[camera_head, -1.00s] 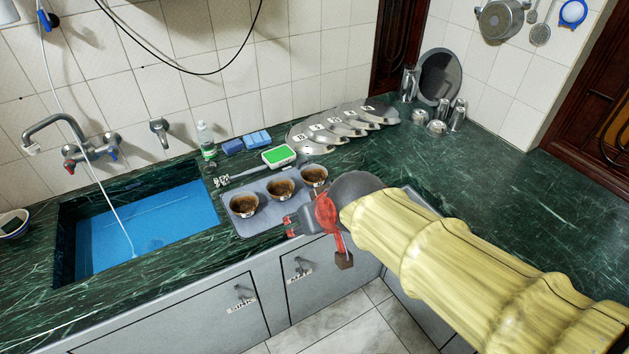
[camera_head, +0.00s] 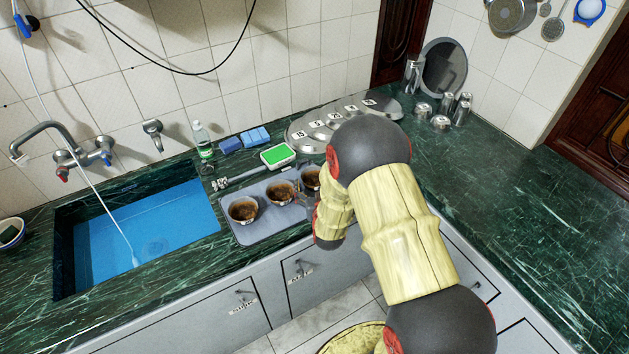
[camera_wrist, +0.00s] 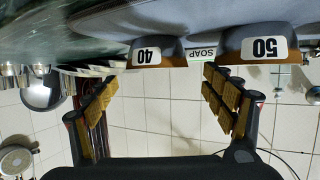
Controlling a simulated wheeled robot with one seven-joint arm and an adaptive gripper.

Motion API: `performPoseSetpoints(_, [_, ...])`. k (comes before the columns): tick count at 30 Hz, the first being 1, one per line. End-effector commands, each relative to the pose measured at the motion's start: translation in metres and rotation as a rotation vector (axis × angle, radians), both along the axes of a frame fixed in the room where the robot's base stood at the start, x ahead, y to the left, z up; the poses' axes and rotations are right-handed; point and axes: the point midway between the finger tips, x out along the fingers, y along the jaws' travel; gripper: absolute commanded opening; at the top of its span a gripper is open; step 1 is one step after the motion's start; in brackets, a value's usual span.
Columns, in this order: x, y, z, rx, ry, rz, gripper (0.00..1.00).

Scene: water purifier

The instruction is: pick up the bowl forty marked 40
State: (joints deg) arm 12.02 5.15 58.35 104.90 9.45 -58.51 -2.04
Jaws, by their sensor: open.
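In the wrist view, which is upside down, the bowl marked 40 (camera_wrist: 147,52) shows between my open fingers, ahead of the gripper (camera_wrist: 158,85) and apart from it. Bowl 40 appears to be the rightmost (camera_head: 311,178), partly hidden by my arm. My gripper (camera_head: 306,199) is beside the tray's right end, mostly hidden by my wrist.
A blue sink (camera_head: 150,235) lies left of the tray. A green-topped soap box (camera_head: 278,155), blue sponges (camera_head: 256,136) and a bottle (camera_head: 203,140) stand behind. Numbered steel plates (camera_head: 312,138) and steel cups (camera_head: 461,110) are at the back right. The right counter (camera_head: 540,200) is clear.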

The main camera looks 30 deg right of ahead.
Motion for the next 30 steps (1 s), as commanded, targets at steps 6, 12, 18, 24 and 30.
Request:
performPoseSetpoints(6, [0.019,-0.008,-0.01,0.0,0.001,0.0,0.83])
performPoseSetpoints(12, [0.042,-0.02,-0.023,0.0,-0.001,-0.001,0.83])
performPoseSetpoints(18, [0.059,-0.026,-0.028,0.0,0.0,0.001,0.83])
performPoseSetpoints(24, [0.06,-0.026,-0.027,0.0,0.0,0.001,0.83])
performPoseSetpoints(30, [0.06,-0.026,-0.027,0.0,0.0,0.001,0.74])
